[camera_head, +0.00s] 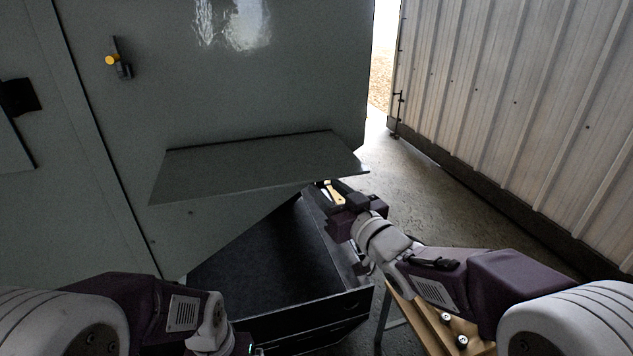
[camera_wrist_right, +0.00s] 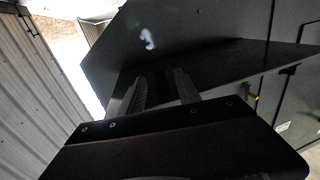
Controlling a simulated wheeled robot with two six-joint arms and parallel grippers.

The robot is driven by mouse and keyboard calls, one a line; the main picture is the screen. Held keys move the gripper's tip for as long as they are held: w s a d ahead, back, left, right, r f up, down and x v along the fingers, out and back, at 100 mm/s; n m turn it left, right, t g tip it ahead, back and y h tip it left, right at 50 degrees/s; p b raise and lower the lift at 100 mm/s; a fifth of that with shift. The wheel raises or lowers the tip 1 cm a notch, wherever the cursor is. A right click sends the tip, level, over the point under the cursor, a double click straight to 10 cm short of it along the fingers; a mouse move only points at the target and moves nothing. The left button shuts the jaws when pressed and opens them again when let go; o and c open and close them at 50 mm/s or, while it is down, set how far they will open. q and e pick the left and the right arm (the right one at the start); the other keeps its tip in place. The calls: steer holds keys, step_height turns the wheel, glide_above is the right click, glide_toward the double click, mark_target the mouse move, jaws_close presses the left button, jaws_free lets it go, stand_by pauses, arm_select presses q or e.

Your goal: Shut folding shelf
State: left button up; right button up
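The folding shelf (camera_head: 255,165) is a flat grey-green panel sticking out from the large cabinet's face (camera_head: 250,90), its front edge sloping in the head view. Its dark surface also shows in the right wrist view (camera_wrist_right: 225,70). My right gripper (camera_head: 343,208) is just below the shelf's right end. In the wrist view its two fingers (camera_wrist_right: 160,82) stand apart in front of the shelf, with nothing seen held; contact cannot be told. My left gripper (camera_head: 243,345) is low at the bottom edge, mostly cut off, its fingers hidden.
A black open drawer or bin (camera_head: 270,255) lies below the shelf. A small yellow item (camera_head: 335,191) shows beside my right gripper. A wooden stand (camera_head: 435,325) is under my right forearm. A corrugated wall (camera_head: 520,110) rises at right, with open floor (camera_head: 425,195) before it.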

steer(key=x, duration=0.6)
steer(key=shift+w+a, duration=0.2)
steer(key=shift+w, duration=0.2)
steer(key=shift+c, duration=0.3)
steer(key=shift+f, duration=0.1)
jaws_close()
stand_by(0.5)
